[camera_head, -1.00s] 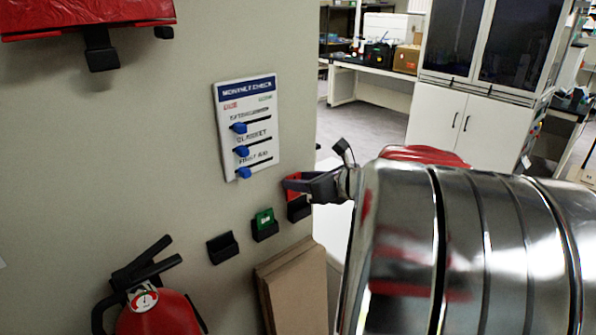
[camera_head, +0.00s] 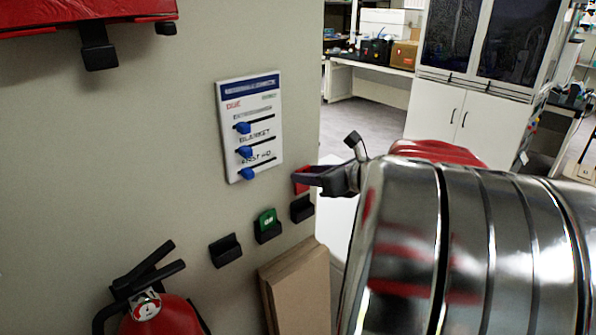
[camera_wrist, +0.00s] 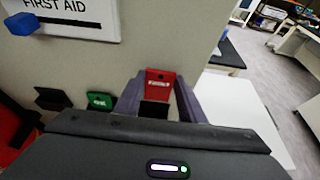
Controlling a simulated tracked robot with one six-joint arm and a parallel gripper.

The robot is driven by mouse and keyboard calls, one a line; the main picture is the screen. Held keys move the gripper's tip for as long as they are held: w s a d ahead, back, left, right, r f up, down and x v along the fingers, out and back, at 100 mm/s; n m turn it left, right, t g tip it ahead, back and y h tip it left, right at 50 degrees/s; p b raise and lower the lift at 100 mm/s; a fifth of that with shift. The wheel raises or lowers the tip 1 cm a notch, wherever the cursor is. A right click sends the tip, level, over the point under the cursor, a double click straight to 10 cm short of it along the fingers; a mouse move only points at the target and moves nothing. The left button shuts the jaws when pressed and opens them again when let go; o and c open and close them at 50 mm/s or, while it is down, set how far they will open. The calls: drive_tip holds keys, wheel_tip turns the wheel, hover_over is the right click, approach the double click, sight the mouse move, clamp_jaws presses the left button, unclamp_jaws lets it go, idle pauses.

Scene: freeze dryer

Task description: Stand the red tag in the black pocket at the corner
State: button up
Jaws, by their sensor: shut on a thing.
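The red tag (camera_head: 301,181) is held at the tips of my gripper (camera_head: 304,178), beside the wall's right-hand corner. In the wrist view the red tag (camera_wrist: 160,84) shows its lettered face between the two fingers of my gripper (camera_wrist: 160,88). The black corner pocket (camera_head: 302,209) is on the wall just below the tag. A dark shape, apparently this pocket (camera_wrist: 154,109), shows under the tag between the fingers. The tag looks upright and above the pocket; whether its lower edge touches the pocket is unclear.
A green tag (camera_head: 266,220) stands in the middle pocket (camera_head: 268,236). The left pocket (camera_head: 225,250) is empty. A white board (camera_head: 250,125) with blue sliders hangs above. A fire extinguisher (camera_head: 160,315) is lower left, and cardboard (camera_head: 300,290) leans below the pockets.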

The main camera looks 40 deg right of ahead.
drive_tip(key=shift+f, duration=1.7)
drive_tip(key=shift+f, duration=2.1)
idle(1.4)
drive_tip(key=o, duration=1.1)
drive_tip(key=shift+s, duration=0.15)
drive_tip(key=shift+v, duration=2.95)
